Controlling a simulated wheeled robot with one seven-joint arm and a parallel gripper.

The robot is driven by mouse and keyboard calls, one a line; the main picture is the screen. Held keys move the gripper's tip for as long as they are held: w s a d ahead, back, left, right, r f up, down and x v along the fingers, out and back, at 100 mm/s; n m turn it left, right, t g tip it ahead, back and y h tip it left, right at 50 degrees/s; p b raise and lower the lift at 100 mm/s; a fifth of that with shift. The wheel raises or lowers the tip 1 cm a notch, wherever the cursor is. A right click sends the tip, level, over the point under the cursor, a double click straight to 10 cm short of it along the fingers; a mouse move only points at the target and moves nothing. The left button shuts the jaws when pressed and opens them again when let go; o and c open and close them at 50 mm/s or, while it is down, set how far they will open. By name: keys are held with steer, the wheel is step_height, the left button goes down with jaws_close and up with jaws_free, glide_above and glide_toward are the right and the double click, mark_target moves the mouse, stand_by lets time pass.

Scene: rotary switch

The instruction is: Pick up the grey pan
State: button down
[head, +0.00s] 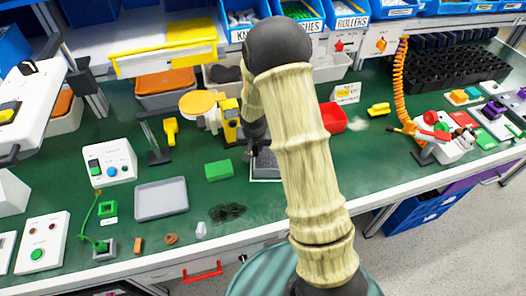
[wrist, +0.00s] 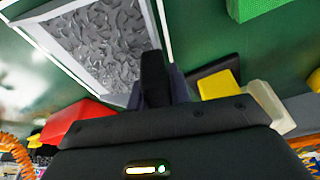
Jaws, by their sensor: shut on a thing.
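The grey pan (head: 265,172) lies at the middle of the green bench, partly hidden behind my arm in the head view. In the wrist view the pan (wrist: 100,40) shows a light rim and a crinkled grey inside. My gripper (head: 256,148) points down at the pan's far edge. In the wrist view its dark fingers (wrist: 160,85) are at the pan's near rim and shut on it. The exact contact is partly hidden by the fingers. I cannot tell any gap between the pan and the bench.
A green block (head: 218,171) lies just left of the pan, and a red bin (head: 333,118) stands behind it to the right. A light grey tray (head: 161,198) lies further left. A yellow and black device (head: 229,120) stands close behind my gripper.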

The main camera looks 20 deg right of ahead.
steer(key=shift+r, duration=0.1)
step_height(320, 180, up, 10)
steer(key=shift+f+p, duration=0.1)
steer(key=shift+p, duration=0.2)
stand_by(0.5)
step_height(320, 180, up, 10)
steer(key=p, duration=1)
